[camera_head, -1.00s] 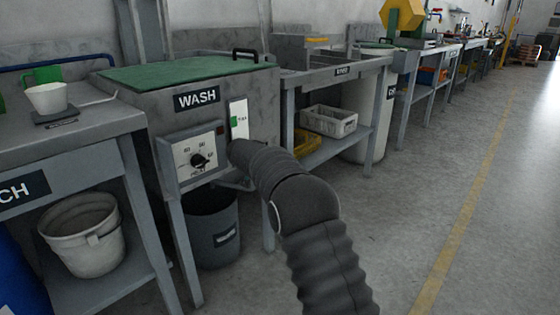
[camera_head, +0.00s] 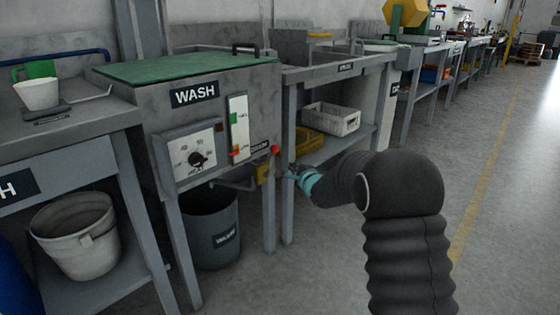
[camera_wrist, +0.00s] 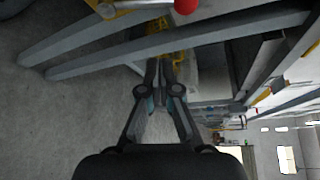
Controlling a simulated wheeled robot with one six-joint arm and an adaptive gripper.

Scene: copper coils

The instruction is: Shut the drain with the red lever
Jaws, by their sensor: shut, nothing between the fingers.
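The drain lever's red knob (camera_head: 275,149) shows at the lower right corner of the wash tank (camera_head: 120,98), beside a small dark label. A yellow valve part (camera_head: 264,173) sits below the knob. In the wrist view the red knob (camera_wrist: 186,6) is cut by the top edge, with a pale bar running left from it to a yellow part (camera_wrist: 106,10). My gripper (camera_head: 287,173) is just right of the valve in the head view; whether it touches is unclear. In the wrist view its fingers (camera_wrist: 159,68) are together and empty, apart from the knob.
A dark bucket (camera_head: 212,240) stands under the tank. Grey table legs (camera_head: 288,200) are close to my gripper. A white crate (camera_head: 331,119) and a yellow bin (camera_head: 309,143) sit on the neighbouring shelf. The floor at the right is clear.

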